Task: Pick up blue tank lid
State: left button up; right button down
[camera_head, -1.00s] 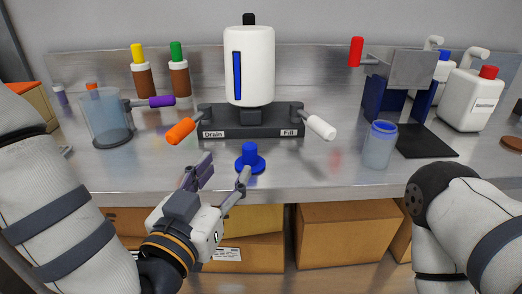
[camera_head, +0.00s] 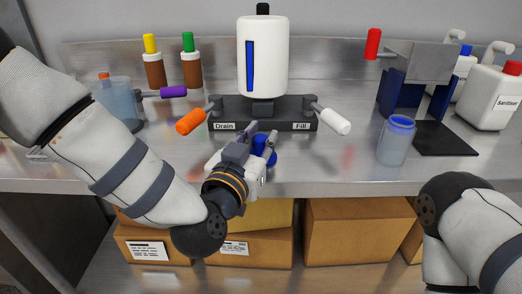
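The blue tank lid (camera_head: 271,157) stands on the metal bench in front of the white tank, with its knob up. My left gripper (camera_head: 261,134) is at the lid, one finger on each side of the knob as seen from above. The fingers and gripper body hide part of the lid. I cannot tell whether the fingers touch or squeeze it. The white tank (camera_head: 274,60) with a blue level strip stands on a dark base (camera_head: 262,117) marked Drain and Fill. My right gripper is out of view; only part of that arm shows at the lower right.
An orange handle (camera_head: 190,122) and a white handle (camera_head: 335,121) stick out beside the tank base. A clear jar with a blue rim (camera_head: 396,143) stands to the right. Sanitiser bottles (camera_head: 490,97) stand at the far right. Cardboard boxes (camera_head: 357,232) sit below the bench.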

pick_arm(q)
grip_shut()
